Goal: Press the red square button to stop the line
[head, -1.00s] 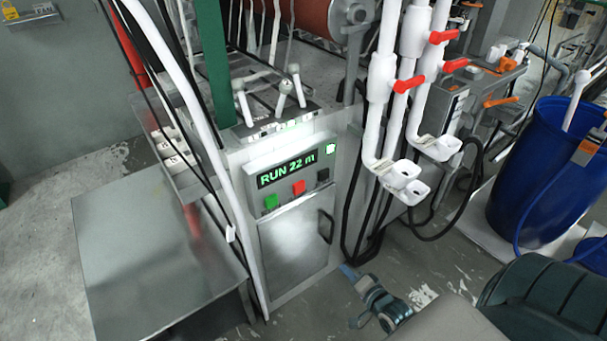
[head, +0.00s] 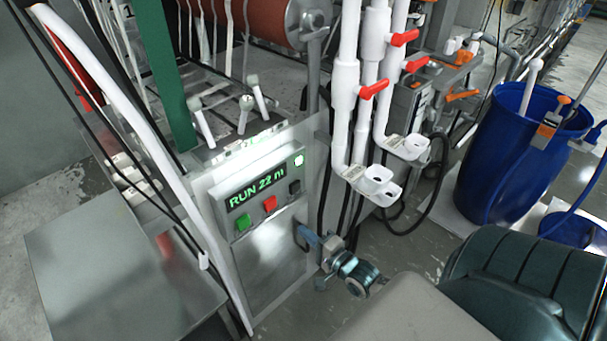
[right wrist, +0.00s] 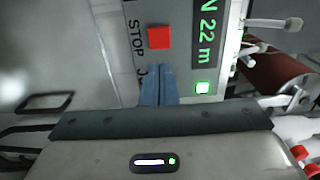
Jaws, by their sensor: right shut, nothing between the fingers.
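The red square button (head: 270,203) sits on the grey control panel, below a display (head: 255,189) reading "RUN 22 m". It lies between a green button (head: 243,221) and a black button (head: 294,187). In the right wrist view the red button (right wrist: 159,37) shows whole, with "STOP" lettering beside it. My right gripper (head: 306,236) is shut and empty, to the lower right of the button in the head view. In the right wrist view its blue fingertips (right wrist: 158,70) appear just below the button; contact with the panel cannot be told. My left gripper is out of view.
A small green-lit square (right wrist: 203,88) is on the panel. White pipes with red valve handles (head: 375,89) stand to the right of the panel. A blue barrel (head: 500,160) stands farther right. A grey metal table (head: 110,265) is at the left.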

